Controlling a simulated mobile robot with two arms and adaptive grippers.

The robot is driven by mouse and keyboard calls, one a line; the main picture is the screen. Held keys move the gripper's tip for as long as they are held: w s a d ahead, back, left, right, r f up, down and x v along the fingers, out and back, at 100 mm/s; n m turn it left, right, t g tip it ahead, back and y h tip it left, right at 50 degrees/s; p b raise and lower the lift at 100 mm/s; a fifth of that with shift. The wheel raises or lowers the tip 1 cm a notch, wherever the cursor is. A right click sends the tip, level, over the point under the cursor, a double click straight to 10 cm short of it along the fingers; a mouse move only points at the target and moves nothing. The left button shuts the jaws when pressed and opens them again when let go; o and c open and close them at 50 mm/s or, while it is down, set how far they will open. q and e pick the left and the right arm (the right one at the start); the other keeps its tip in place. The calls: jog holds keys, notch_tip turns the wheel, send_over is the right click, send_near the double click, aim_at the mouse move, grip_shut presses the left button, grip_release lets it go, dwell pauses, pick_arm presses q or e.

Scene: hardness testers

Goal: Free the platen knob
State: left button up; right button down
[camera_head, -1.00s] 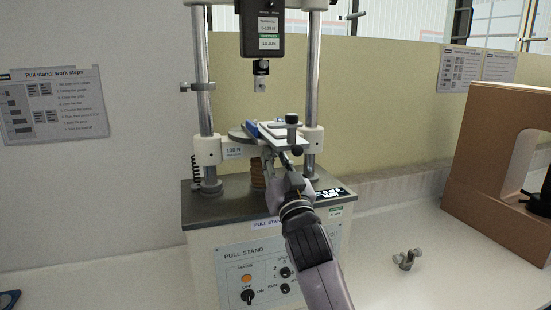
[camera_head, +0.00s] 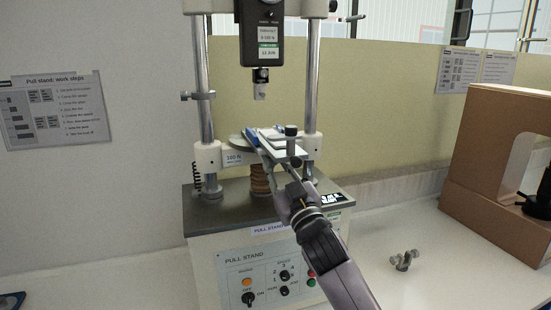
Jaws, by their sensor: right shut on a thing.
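A brown ribbed column (camera_head: 259,180) stands under the platen; I cannot tell whether this is the platen knob. A pale flat piece (camera_head: 272,138) with a blue edge lies over the platen. A black-topped piece (camera_head: 291,131) stands at its right front. My right gripper (camera_head: 284,161) reaches up from the front, just below these parts. It seems shut on the black-topped piece, though the contact is partly hidden. My left gripper is out of view.
A small metal clamp (camera_head: 404,260) lies on the bench to the right. A brown open box (camera_head: 462,160) stands at the far right. The bench between stand and box is mostly clear.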

jog(key=shift+d+n+g+y+p, duration=0.1)
jog(key=shift+n+g+y+p, duration=0.4)
jog(key=shift+n, duration=0.55)
jog(key=shift+n+g+y+p, duration=0.1)
jog(key=shift+n+y+p, duration=0.1)
jog(key=shift+n+p, duration=0.65)
jog(key=shift+n, duration=0.3)
jog(key=c, duration=1.7)
grip_release()
jog(key=v, duration=1.2)
